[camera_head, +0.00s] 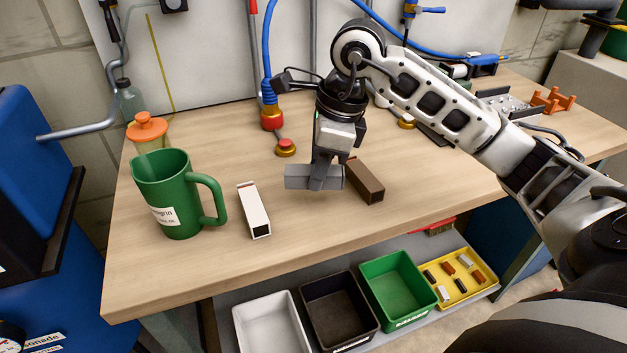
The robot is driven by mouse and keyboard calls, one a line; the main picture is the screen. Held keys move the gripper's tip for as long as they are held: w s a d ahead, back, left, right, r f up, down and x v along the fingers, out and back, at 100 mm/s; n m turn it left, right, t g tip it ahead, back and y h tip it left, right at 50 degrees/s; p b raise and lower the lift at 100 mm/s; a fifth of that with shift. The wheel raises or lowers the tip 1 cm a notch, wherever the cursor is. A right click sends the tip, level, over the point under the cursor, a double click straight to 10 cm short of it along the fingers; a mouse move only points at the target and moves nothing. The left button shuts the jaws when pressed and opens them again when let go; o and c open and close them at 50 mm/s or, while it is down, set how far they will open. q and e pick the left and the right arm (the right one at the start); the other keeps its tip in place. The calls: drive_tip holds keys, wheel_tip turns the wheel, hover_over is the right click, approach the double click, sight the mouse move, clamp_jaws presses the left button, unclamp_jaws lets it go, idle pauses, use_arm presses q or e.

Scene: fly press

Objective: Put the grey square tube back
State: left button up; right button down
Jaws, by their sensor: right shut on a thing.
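The grey square tube (298,177) is in the head view, near the middle of the wooden bench. My right gripper (325,180) comes down over it from above and is shut on it. The tube lies roughly level, its length running left to right, and the fingers hide its middle. I cannot tell whether it touches the bench top. A white square tube (254,210) lies on the bench to the left of the grey one. A brown tube (365,181) lies just to its right, close behind the gripper. My left gripper is not in view.
A green mug (170,195) and an orange-capped bottle (147,128) stand at the left of the bench (190,270). White (240,318), black (310,285) and green (365,268) bins and a yellow tray (484,288) sit below the front edge. The front middle is clear.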

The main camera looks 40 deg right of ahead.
drive_tip(key=x, duration=0.3)
drive_tip(key=shift+w+f, duration=0.1)
drive_tip(key=shift+f, duration=0.15)
drive_tip(key=shift+d+f, duration=0.1)
drive_tip(key=shift+f, duration=0.15)
drive_tip(key=shift+f, duration=0.2)
drive_tip(key=c, duration=1.1)
unclamp_jaws()
